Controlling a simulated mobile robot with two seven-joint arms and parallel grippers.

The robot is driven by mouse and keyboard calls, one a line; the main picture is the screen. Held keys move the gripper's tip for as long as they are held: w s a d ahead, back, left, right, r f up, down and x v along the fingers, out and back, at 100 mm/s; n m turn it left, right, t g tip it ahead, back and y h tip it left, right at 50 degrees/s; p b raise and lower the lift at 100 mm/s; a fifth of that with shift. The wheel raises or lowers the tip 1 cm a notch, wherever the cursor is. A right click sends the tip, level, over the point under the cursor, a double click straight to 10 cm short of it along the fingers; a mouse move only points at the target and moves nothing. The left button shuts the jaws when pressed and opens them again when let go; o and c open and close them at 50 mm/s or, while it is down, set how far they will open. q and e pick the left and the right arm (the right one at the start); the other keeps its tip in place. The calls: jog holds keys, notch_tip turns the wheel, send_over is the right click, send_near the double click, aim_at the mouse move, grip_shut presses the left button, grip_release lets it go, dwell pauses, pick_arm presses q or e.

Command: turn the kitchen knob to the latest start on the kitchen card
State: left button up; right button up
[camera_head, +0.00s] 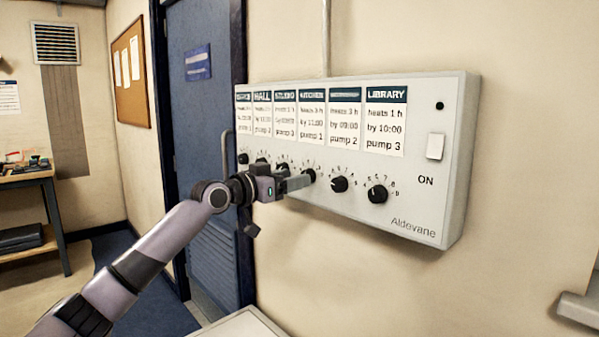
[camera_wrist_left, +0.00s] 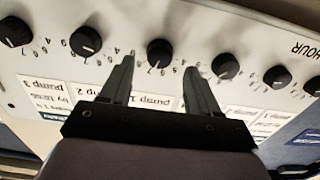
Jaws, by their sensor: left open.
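The kitchen card (camera_head: 312,117) is the fourth from the left on the white wall panel; its small text appears to read heats 3 h, by 11:00, pump 1. The kitchen knob (camera_head: 309,175), black and round, sits below it, partly hidden by my left gripper (camera_head: 302,182). In the left wrist view, which is upside down, this knob (camera_wrist_left: 159,51) lies between and just beyond the two fingertips of my open left gripper (camera_wrist_left: 160,63). I cannot tell whether the fingers touch it. Its pointer setting is too small to read surely. My right gripper is not in view.
Other knobs flank the kitchen knob closely, such as the library knob (camera_head: 377,194) and the one beside it (camera_head: 339,184). A white switch (camera_head: 435,146) marked ON is at the panel's right. A blue door (camera_head: 203,120) stands left of the panel.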

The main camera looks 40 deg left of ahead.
pick_arm(q)
jog(key=shift+w+d+p, duration=0.2)
jog(key=shift+w+p, duration=0.2)
jog(key=shift+w, duration=1.15)
jog(key=c, duration=1)
